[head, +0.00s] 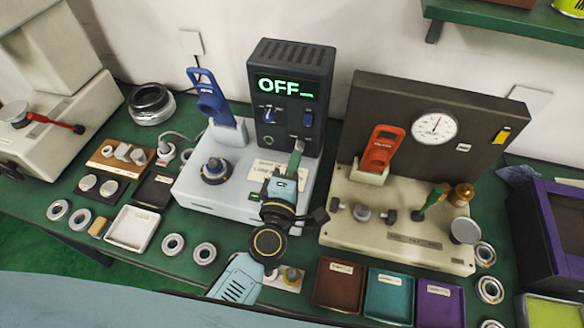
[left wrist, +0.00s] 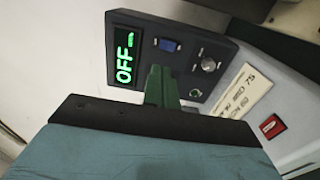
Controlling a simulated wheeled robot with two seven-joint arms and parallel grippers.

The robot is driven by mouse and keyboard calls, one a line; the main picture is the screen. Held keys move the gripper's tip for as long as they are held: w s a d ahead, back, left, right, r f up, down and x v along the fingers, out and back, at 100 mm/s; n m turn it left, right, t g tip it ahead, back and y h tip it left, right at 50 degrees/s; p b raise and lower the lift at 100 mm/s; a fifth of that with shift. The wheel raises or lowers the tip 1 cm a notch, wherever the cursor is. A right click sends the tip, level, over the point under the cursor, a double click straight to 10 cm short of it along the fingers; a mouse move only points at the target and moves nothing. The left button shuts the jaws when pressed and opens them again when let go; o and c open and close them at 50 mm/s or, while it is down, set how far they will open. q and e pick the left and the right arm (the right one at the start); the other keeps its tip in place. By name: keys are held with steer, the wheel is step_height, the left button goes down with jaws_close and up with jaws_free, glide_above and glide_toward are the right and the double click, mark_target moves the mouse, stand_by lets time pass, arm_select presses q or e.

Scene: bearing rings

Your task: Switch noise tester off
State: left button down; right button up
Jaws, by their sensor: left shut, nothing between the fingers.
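The noise tester is a dark upright box (head: 290,62) on a pale grey base (head: 195,195). Its green display (head: 281,87) reads OFF, and this display also shows in the left wrist view (left wrist: 124,56). Below it are a silver knob (head: 268,115) and a blue switch (head: 308,118); the left wrist view shows the blue switch (left wrist: 168,45) and the knob (left wrist: 208,64). My left gripper (head: 298,148) is shut and empty, its green fingertips (left wrist: 161,80) close before the box's lower front. Contact cannot be told. My right gripper is not in view.
A blue handheld tool (head: 208,97) stands left of the box. A second machine with a dial gauge (head: 434,126) and an orange tool (head: 381,150) stands right. Brown (head: 338,285), teal (head: 388,296) and purple trays (head: 438,305) line the front. Rings lie around the bench.

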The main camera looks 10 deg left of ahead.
arm_select(q)
steer(key=shift+s+a, duration=0.1)
steer(key=shift+s, duration=0.9)
stand_by(0.6)
